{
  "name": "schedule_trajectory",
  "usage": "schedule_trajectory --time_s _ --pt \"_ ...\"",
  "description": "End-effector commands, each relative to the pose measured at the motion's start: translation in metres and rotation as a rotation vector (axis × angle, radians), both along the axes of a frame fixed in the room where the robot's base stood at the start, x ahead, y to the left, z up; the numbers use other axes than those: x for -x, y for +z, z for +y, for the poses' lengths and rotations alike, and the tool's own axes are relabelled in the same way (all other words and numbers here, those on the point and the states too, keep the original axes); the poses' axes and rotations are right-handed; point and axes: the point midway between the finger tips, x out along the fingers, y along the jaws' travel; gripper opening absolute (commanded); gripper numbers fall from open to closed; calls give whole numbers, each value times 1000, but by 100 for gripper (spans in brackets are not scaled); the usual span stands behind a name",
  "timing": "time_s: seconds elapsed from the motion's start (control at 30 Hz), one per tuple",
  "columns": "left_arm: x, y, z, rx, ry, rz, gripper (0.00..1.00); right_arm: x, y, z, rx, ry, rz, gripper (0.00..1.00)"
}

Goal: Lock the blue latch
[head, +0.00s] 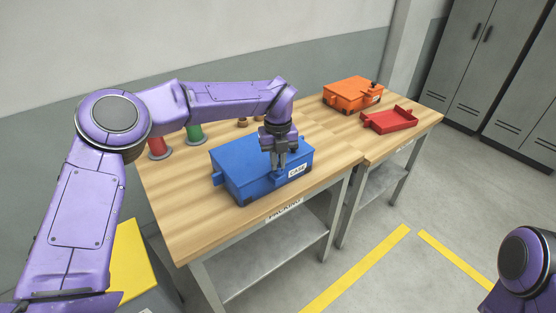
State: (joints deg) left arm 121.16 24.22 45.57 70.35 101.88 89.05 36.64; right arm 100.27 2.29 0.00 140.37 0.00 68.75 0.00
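A closed blue case (238,168) with a white "CASE" label (298,171) sits on the wooden packing table. My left gripper (278,167) points down at the front of the blue case, left of the label. Its fingers cover part of the lid and front edge there. I cannot make out the blue latch; the gripper may hide it. The fingers are too small to tell whether they are open or shut on something. My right gripper is out of view; only a part of my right arm shows at the lower right.
An orange case (350,93) and an open red tray (389,121) stand on the adjoining table. The table's front left is clear. Grey lockers (480,60) stand at the back right.

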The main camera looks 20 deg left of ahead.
Motion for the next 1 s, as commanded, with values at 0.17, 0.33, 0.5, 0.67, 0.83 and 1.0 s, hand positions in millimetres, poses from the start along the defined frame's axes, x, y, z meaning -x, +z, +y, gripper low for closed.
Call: schedule_trajectory --time_s 0.17,0.33,0.5,0.67,0.83,1.0 --pt "-1 -9 0 1 143 -3 0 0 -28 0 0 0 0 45" --pt "-1 -6 0 1 348 -3 0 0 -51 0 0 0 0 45" --pt "0 0 0 -1 410 -1 0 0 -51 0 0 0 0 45" --pt "0 0 0 -1 409 1 0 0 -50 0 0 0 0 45" --pt "0 0 0 0 408 0 38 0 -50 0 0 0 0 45" --pt "0 0 0 0 407 0 38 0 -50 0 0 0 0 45"
